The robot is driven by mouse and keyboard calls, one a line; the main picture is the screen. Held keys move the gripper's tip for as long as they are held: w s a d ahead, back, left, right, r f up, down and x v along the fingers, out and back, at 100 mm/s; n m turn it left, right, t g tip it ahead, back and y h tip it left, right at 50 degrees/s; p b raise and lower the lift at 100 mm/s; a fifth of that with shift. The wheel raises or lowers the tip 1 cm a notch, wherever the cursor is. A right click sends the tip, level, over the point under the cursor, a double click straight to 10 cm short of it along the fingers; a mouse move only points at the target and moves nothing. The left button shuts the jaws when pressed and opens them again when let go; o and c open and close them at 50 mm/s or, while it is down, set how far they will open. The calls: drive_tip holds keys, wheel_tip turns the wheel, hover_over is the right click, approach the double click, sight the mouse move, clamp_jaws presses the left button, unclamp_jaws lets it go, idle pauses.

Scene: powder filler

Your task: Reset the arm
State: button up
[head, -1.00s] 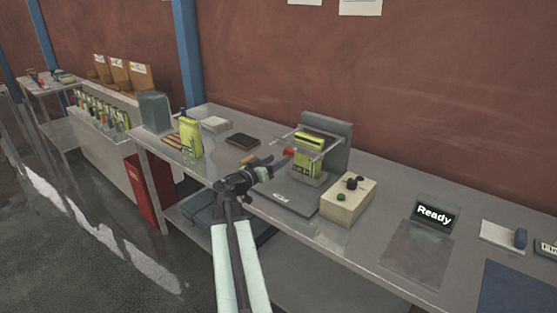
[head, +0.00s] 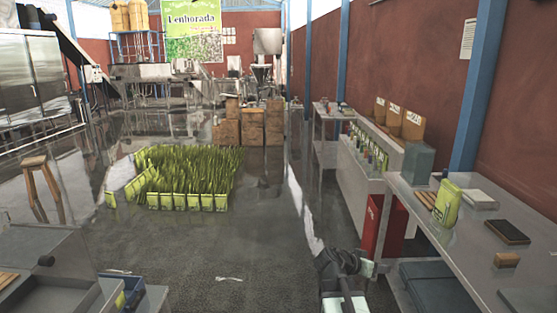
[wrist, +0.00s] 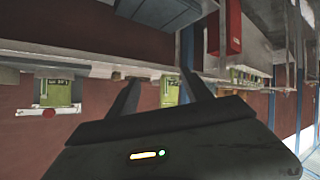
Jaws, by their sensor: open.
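My gripper (head: 345,262) shows at the lower middle of the head view, in front of the left end of the steel bench. In the wrist view its two dark fingers stand apart with nothing held between them (wrist: 160,80). That view looks upside down. A green bag (wrist: 170,92) shows behind the fingers, away from them. Another green bag (wrist: 57,92) sits in the machine at the left of the wrist view. My arm is low and largely out of the head view.
The steel bench (head: 460,243) at right carries a green pouch (head: 447,203), a grey container (head: 417,163) and a dark pad (head: 507,231). A red box (head: 384,228) stands below it. Several green bags (head: 190,180) stand on the floor. Open floor (head: 262,250) lies left of my gripper.

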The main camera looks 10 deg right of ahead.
drive_tip(key=s+a+f+n+g+y, duration=0.1)
drive_tip(key=s+a+f+n+y, duration=0.1)
drive_tip(key=a, duration=0.8)
drive_tip(key=s+a+f+n+g+y, duration=0.1)
drive_tip(key=s+a+f+n+y, duration=0.2)
drive_tip(key=a, duration=0.8)
drive_tip(key=s+a+f+n+g+y, duration=0.1)
drive_tip(key=s+a+f+n+y, duration=0.1)
drive_tip(key=a+f+n+y, duration=0.4)
drive_tip(key=a+f, duration=0.1)
drive_tip(key=a, duration=0.3)
drive_tip(key=shift+s+a+f+g+y, duration=0.15)
drive_tip(key=shift+s+a+g+y, duration=0.15)
drive_tip(key=shift+a+g, duration=0.1)
